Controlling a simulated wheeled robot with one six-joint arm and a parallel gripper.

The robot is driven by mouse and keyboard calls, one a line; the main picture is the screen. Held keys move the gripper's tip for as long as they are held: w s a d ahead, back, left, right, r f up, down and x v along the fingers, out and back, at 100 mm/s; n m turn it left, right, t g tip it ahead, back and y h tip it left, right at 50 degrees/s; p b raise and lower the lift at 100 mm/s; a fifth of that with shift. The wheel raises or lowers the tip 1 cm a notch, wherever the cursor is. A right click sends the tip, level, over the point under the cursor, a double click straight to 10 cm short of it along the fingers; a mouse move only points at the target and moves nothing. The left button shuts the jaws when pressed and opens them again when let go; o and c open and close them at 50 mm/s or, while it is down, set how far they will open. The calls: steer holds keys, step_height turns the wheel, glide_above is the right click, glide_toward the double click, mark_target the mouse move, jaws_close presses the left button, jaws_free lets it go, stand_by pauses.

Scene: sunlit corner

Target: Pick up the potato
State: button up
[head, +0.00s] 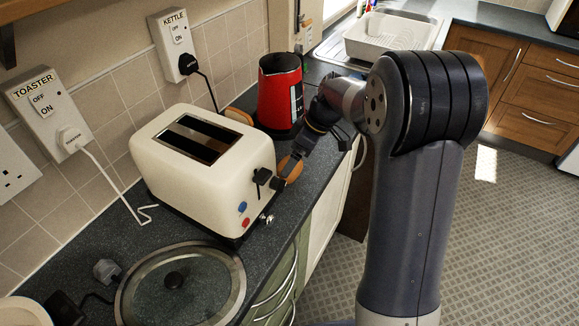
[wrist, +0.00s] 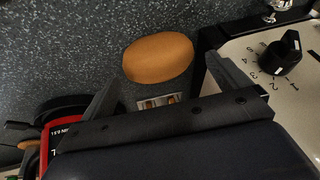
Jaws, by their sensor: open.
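The potato (wrist: 158,58) is a smooth orange-brown oval lying on the dark speckled worktop. In the wrist view it is ahead of my open gripper (wrist: 160,75), with the fingertips apart to either side of its near end. The right fingertip is close to the toaster's edge; I cannot tell if it touches. In the head view the potato (head: 294,170) shows beside the toaster's control end, partly hidden by my gripper (head: 284,172).
The cream toaster (head: 195,165) stands close to the potato, its dial (wrist: 280,55) facing it. A red kettle (head: 280,95) stands behind. A glass lid (head: 180,290) lies in front. The worktop's front edge is close on the right; a white dish rack (head: 390,38) is at the back.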

steer(key=shift+x, duration=1.75)
steer(key=shift+w, duration=0.1)
steer(key=c, duration=0.9)
